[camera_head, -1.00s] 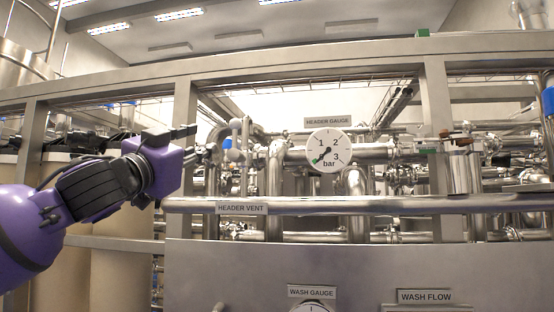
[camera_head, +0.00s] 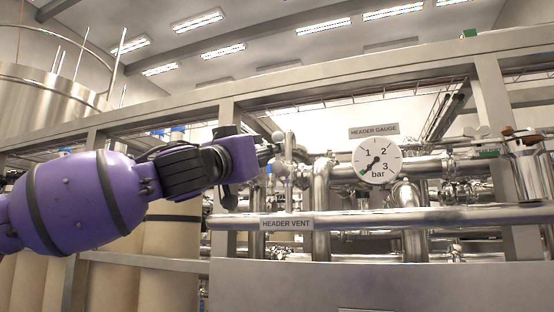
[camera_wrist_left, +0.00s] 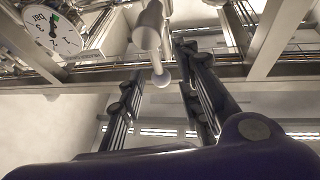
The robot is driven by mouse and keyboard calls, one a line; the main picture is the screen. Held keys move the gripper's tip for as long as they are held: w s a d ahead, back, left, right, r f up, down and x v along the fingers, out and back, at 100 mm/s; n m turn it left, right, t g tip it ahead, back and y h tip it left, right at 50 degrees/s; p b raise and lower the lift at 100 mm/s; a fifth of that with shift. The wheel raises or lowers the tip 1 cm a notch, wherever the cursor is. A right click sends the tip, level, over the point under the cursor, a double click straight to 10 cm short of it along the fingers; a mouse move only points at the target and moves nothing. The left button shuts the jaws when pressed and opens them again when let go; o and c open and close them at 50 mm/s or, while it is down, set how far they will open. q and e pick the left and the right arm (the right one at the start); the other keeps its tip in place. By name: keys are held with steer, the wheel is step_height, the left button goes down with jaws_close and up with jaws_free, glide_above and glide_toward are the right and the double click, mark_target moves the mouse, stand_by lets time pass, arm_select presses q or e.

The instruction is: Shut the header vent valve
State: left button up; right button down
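The header vent valve (camera_head: 290,165) is a grey upright fitting with a small ball-ended handle, above the HEADER VENT label (camera_head: 287,223) on the front pipe. In the left wrist view its pale handle (camera_wrist_left: 150,30) hangs down to a round knob (camera_wrist_left: 160,77). My left gripper (camera_head: 270,152) is right beside the valve's left side in the head view. In the left wrist view its two dark fingers (camera_wrist_left: 164,100) are apart, with the knob showing in the gap between them. I cannot tell whether either finger touches it. My right gripper is out of view.
The round HEADER GAUGE (camera_head: 377,160) stands right of the valve; it also shows upside down in the left wrist view (camera_wrist_left: 52,30). A horizontal steel pipe (camera_head: 420,217) runs in front, below the valve. Frame posts (camera_head: 228,120) and pipework crowd the space behind.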

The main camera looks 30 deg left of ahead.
arm_select(q)
steer(key=x, duration=0.2)
steer(key=shift+w+d+r+b, duration=0.1)
steer(key=shift+w+r+b, duration=0.1)
steer(key=shift+w+b, duration=0.1)
steer(key=shift+s, duration=0.1)
jaws_close()
steer(key=shift+s+r, duration=0.1)
